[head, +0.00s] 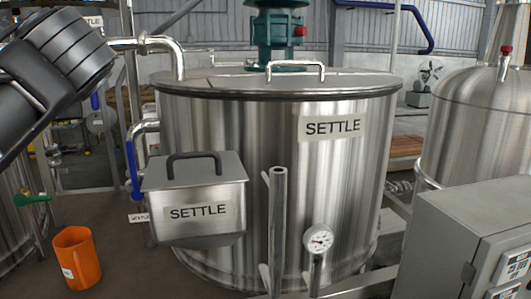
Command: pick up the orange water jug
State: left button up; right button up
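The orange water jug (77,258) stands upright on the brown floor at the lower left of the head view. It has an open top and a small white label low on its left side. My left arm comes in at the upper left, well above the jug and apart from it. The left gripper's fingers are not in the picture. My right gripper is not in view either.
A large steel tank (250,130) labelled SETTLE fills the middle. A steel box (205,228) with a handle juts from its left front, right of the jug. A green-handled valve (32,199) is behind the jug. A grey cabinet (455,235) stands at the right.

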aim_at(75, 248)
jog(key=k+l, duration=0.3)
jog(key=l, duration=0.15)
jog(key=k+l, duration=0.3)
jog(key=l, duration=0.15)
